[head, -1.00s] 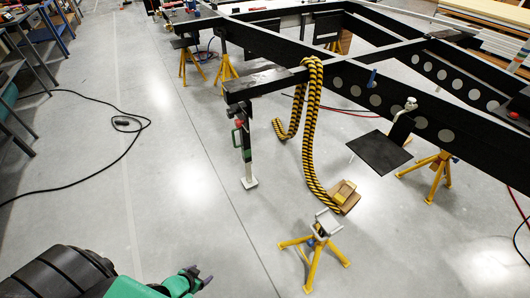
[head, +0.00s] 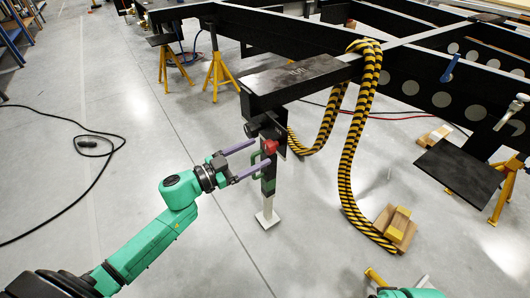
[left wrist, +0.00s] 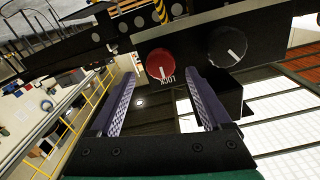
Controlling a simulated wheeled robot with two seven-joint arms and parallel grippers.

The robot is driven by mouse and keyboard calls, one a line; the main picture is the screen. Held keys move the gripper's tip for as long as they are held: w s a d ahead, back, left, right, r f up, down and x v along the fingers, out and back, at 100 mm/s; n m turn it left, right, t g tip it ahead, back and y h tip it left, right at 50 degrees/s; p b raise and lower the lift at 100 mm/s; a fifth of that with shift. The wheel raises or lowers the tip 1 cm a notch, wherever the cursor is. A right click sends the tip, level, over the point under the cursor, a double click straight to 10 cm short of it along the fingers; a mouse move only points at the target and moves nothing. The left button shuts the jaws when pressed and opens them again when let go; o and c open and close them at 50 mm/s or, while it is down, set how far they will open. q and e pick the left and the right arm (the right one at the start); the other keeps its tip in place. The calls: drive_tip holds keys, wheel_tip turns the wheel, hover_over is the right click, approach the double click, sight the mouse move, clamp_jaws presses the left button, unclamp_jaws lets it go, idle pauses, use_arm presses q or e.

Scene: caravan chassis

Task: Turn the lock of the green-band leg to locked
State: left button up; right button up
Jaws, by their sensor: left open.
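The green-band leg (head: 268,186) hangs upright below the end of the black chassis beam, with a pale foot on the floor. A red knob (head: 271,147) is on its upper part. In the left wrist view the red knob (left wrist: 161,64) has a white mark at its lower edge, pointing towards upside-down lettering that seems to read LOCK. My left gripper (head: 262,152) is open, its two purple fingers reaching towards the red knob. In the left wrist view the fingertips lie either side of the knob's lower part; whether they touch it I cannot tell.
A black knob (left wrist: 227,46) with a white mark sits beside the red one. The black beam (head: 292,82) is just above. A striped yellow-black hose (head: 352,150) hangs to the right. Yellow stands (head: 220,75) are behind. A cable (head: 88,143) lies on open floor at left.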

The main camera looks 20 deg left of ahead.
sight(266, 148)
use_arm(q)
drive_tip(key=x, duration=0.3)
drive_tip(key=shift+w+d, duration=0.15)
drive_tip(key=shift+w, duration=0.1)
clamp_jaws()
use_arm(e)
drive_tip(key=shift+s+r, duration=0.15)
drive_tip(key=shift+r, duration=0.45)
